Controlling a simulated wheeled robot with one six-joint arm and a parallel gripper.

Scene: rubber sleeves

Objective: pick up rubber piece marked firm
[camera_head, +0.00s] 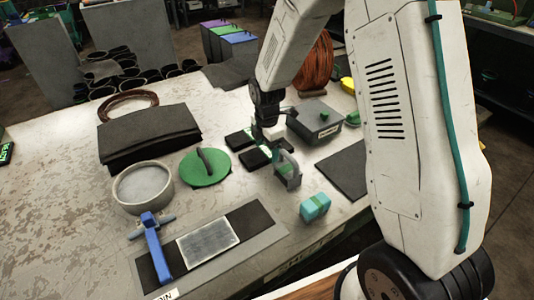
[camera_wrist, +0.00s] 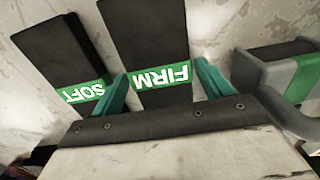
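The black rubber piece marked FIRM (camera_wrist: 150,40) lies on the worn table, its green label facing up. A matching black piece marked SOFT (camera_wrist: 60,50) lies to its left in the wrist view. In the head view the FIRM piece (camera_head: 256,159) is the nearer of the two and the SOFT piece (camera_head: 238,140) is behind it. My gripper (camera_wrist: 163,75) is open, with one teal finger on each side of the FIRM piece's labelled end. In the head view my gripper (camera_head: 266,145) is low over the pieces. I cannot tell whether the fingers touch the rubber.
A grey tool with a green band (camera_wrist: 285,80) stands close to the right finger. A grey box (camera_head: 315,121), a green lid with a handle (camera_head: 206,168), a teal block (camera_head: 315,207) and a round dish (camera_head: 143,188) are around.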

